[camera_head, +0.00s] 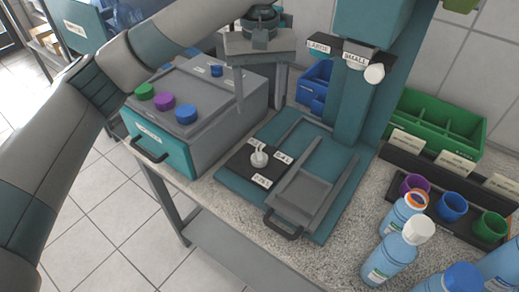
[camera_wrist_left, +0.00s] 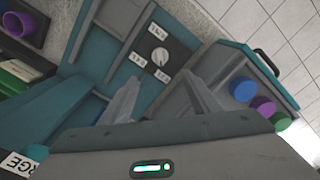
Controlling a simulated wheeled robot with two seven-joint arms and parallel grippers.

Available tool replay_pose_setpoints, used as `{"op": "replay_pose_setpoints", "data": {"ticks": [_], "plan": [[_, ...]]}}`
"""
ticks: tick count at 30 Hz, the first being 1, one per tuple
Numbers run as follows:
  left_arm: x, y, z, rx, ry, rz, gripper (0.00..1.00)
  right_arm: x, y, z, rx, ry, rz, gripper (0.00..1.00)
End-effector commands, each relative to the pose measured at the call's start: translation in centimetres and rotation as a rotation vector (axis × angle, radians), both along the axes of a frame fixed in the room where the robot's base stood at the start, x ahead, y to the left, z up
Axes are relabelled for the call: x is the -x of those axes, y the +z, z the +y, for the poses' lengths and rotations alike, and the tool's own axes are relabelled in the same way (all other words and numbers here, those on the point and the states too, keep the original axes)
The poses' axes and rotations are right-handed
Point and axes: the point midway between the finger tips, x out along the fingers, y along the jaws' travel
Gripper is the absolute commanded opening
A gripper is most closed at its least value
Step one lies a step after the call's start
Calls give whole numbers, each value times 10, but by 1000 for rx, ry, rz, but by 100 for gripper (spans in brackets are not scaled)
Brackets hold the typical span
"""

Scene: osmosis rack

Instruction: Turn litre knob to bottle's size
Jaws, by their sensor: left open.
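The white litre knob (camera_head: 259,158) sits on a black plate (camera_head: 240,160) with three small white labels around it; I cannot read which label it points to. It also shows in the left wrist view (camera_wrist_left: 160,58), just beyond the gap between my fingers. My left gripper (camera_head: 260,103) is open and empty, fingers pointing down, above and behind the knob in the head view and apart from it. Its fingers show in the wrist view (camera_wrist_left: 163,88). Blue bottles stand at the lower right, one white-capped (camera_head: 392,252) and one with an orange ring (camera_head: 402,211). My right gripper is not in view.
A grey box (camera_head: 225,120) with green, purple and blue caps on top stands left of the knob. The teal column (camera_head: 352,100) with LARGE and SMALL labels rises behind it. A grey sliding tray (camera_head: 305,190) lies right of the knob. Coloured cups and a green bin (camera_head: 440,120) are at right.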

Motion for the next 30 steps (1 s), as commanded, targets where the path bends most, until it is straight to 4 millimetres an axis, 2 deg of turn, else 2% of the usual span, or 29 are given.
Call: {"op": "replay_pose_setpoints", "data": {"ticks": [5,11,17,30], "plan": [[0,-7,0,0,0,1,56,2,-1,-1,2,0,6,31],[0,-29,1,-1,1,3,56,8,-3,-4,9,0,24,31],[1,-62,1,-1,1,3,56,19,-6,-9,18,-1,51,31],[0,-140,1,-2,2,2,56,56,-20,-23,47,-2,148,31]]}}
